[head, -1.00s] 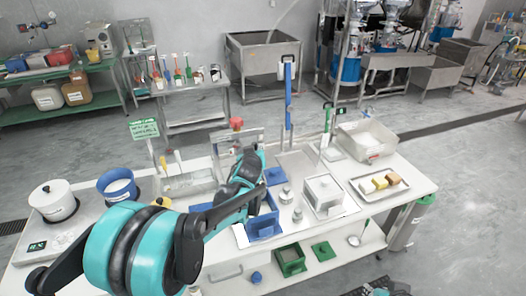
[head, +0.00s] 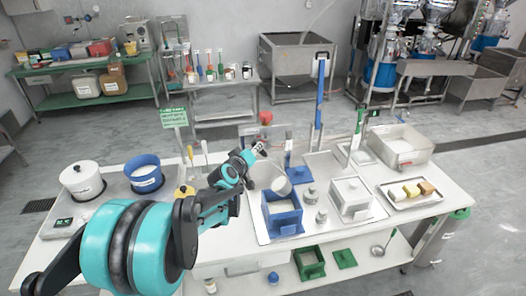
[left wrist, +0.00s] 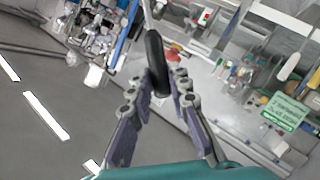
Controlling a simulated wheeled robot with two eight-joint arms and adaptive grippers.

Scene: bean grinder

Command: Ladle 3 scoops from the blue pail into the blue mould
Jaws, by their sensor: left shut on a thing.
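The blue pail (head: 146,184) stands on the table's left side with pale contents. The blue mould (head: 284,222) stands near the table's middle on a light tray, with pale contents inside. My left gripper (head: 256,152) is above the table, behind and left of the mould, right of the pail. It is shut on the black handle (left wrist: 155,60) of a ladle, which shows between its fingers in the left wrist view. A greyish round shape below the gripper in the head view appears to be the ladle bowl; whether it holds anything is unclear. My right gripper is not in view.
A white lidded pot (head: 80,180) stands left of the pail. A green box (head: 309,262) and another ladle (head: 380,250) lie on the lower shelf.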

